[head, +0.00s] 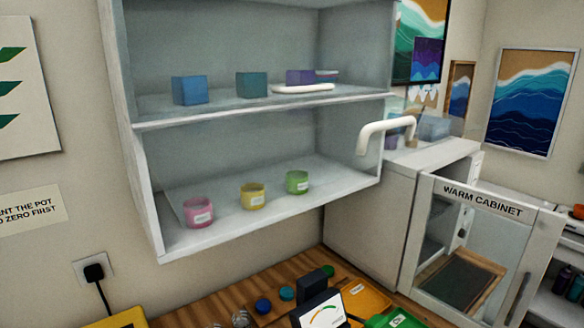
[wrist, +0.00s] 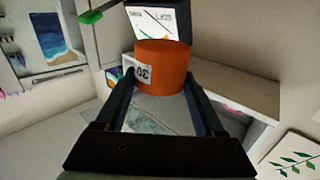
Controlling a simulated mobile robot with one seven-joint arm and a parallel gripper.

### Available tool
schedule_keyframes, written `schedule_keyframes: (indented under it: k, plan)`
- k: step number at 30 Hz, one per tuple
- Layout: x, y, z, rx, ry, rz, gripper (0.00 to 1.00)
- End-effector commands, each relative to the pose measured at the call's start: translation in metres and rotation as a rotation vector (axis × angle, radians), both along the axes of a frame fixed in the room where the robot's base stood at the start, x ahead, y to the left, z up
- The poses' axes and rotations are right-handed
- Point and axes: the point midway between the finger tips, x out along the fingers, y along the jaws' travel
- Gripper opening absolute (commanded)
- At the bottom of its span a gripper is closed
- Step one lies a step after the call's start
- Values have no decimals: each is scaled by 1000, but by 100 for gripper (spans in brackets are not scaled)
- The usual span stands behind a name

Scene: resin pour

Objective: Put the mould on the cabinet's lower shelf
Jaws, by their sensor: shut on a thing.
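In the wrist view my gripper (wrist: 162,85) is shut on an orange cylinder (wrist: 163,68) with a white label that looks like "30". It sits between the fingertips; I cannot tell whether it is the mould. My gripper does not show in the head view. In the head view the white warm cabinet (head: 484,198) stands at the right, with a glass front and a dark handle. A brown board or shelf (head: 458,281) shows low inside it. No other thing is clearly the mould.
An open wall unit (head: 268,128) holds blue, teal and purple blocks above, and pink, yellow and green jars below.

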Motion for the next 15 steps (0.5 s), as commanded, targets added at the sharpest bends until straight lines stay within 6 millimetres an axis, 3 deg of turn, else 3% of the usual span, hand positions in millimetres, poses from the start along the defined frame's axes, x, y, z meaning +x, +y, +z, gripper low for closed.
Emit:
schedule_keyframes:
  k: [1, 6, 9, 15]
  plan:
    - [-19, 3, -29, 1, 11, 16, 12]
    - [-74, 19, -79, 1, 6, 64, 12]
    - [-98, 28, -96, 0, 4, 80, 12]
    - [-125, 38, -114, -1, 1, 96, 12]
